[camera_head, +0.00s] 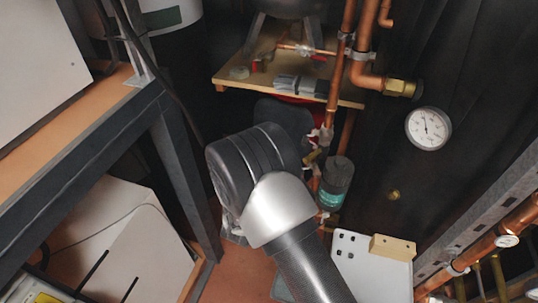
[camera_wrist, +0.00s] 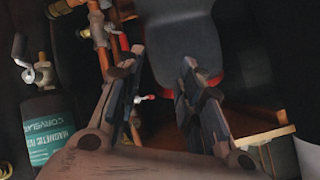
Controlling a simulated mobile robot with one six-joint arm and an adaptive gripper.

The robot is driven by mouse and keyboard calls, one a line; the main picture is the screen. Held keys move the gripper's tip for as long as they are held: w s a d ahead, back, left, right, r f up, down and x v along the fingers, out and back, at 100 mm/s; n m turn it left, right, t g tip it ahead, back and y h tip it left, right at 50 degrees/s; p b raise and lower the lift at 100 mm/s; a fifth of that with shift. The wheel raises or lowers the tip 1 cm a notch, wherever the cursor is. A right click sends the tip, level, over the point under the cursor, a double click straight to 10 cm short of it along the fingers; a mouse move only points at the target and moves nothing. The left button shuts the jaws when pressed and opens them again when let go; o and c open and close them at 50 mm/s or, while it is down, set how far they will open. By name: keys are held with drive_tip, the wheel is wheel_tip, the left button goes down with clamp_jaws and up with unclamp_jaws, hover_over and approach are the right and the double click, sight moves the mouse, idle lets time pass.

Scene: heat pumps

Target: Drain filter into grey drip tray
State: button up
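The filter (camera_head: 335,185) is a dark upright cylinder with a teal label, right of my arm in the head view.
Copper pipes (camera_head: 341,75) run vertically beside the filter. A wooden shelf (camera_head: 232,76) with loose fittings is behind. A pressure gauge (camera_head: 428,129) is on the dark wall. A white panel with a wooden block (camera_head: 393,247) stands at lower right, and a dark bench frame (camera_head: 185,170) at left.

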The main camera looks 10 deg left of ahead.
wheel_tip(320, 180, up, 19)
drive_tip(key=w+d+n+g+y, duration=0.1)
drive_tip(key=w+n+y, duration=0.1)
drive_tip(key=n+y, duration=0.1)
drive_tip(key=shift+d+n+g+y+b, duration=0.2)
drive_tip(key=shift+n+g+y+b, duration=0.1)
drive_tip(key=shift+y+b, duration=0.15)
drive_tip(key=s+a+f+m+t+h+p, duration=0.1)
drive_tip(key=s+f+m+h, duration=0.1)
drive_tip(key=f, duration=0.9)
drive_tip(key=s+a+f+m+t+h, duration=0.1)
drive_tip(key=f+m+h, duration=0.1)
drive_tip(key=f, duration=0.8)
drive_tip(key=s+d+f+t+h+p, duration=0.1)
drive_tip(key=s+d+f+t+h, duration=0.2)
drive_tip(key=s+d+f, duration=0.3)
drive_tip(key=s+d+f+t+h, duration=0.25)
drive_tip(key=s+d+f, duration=0.25)
drive_tip(key=s+d, duration=0.4)
drive_tip(key=shift+t+y, duration=0.25)
drive_tip(key=shift+y, duration=0.15)
drive_tip(key=b+x, duration=0.1)
drive_tip(key=x, duration=0.4)
drive_tip(key=b+x, duration=0.1)
drive_tip(key=x, duration=0.5)
drive_tip(key=b+x, duration=0.2)
drive_tip(key=x, duration=0.3)
drive_tip(key=shift+w+r, duration=0.3)
drive_tip(key=shift+w, duration=0.05)
